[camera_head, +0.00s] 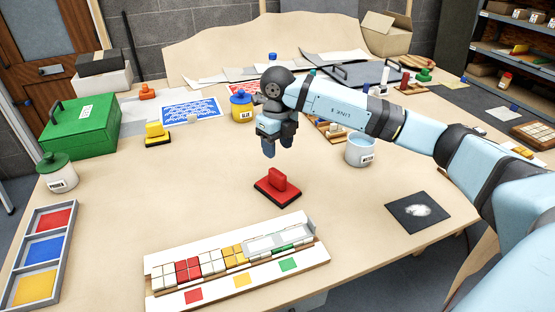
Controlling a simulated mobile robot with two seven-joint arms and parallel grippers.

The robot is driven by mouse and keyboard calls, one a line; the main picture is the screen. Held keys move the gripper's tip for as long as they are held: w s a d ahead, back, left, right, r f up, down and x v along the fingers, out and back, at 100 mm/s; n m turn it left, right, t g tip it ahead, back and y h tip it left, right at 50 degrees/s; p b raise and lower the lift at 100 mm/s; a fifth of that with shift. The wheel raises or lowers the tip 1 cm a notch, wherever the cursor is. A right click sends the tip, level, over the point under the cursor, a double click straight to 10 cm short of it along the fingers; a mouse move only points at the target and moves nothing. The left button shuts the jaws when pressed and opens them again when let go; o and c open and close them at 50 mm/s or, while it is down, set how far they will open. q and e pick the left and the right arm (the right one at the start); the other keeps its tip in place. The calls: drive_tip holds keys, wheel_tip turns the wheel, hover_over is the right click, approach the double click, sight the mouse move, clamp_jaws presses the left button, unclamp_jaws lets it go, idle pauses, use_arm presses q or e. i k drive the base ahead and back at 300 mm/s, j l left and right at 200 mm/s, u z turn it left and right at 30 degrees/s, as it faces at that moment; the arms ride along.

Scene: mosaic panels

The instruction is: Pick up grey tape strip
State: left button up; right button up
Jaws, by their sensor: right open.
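My right gripper (278,147) hangs over the middle of the table, pointing down, open and empty. It is behind and above a red-handled block (277,183) on a dark base. A pale grey, strip-like piece (265,243) lies over the right part of the tile row in the white panel tray (165,272); it may be the grey tape strip, but I cannot tell for sure. The gripper is well apart from it. White, red, yellow and green tiles show in the tray. My left gripper is not in view.
A dark square (418,211) with white powder lies at right. A white cup (359,150) and a yellow jar (241,105) stand near the gripper. A three-colour tray (66,234), a lidded jar (57,170) and a green box (80,127) are at left. Bare tabletop surrounds the red-handled block.

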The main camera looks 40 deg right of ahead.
sight(251, 249)
drive_tip(key=k, duration=1)
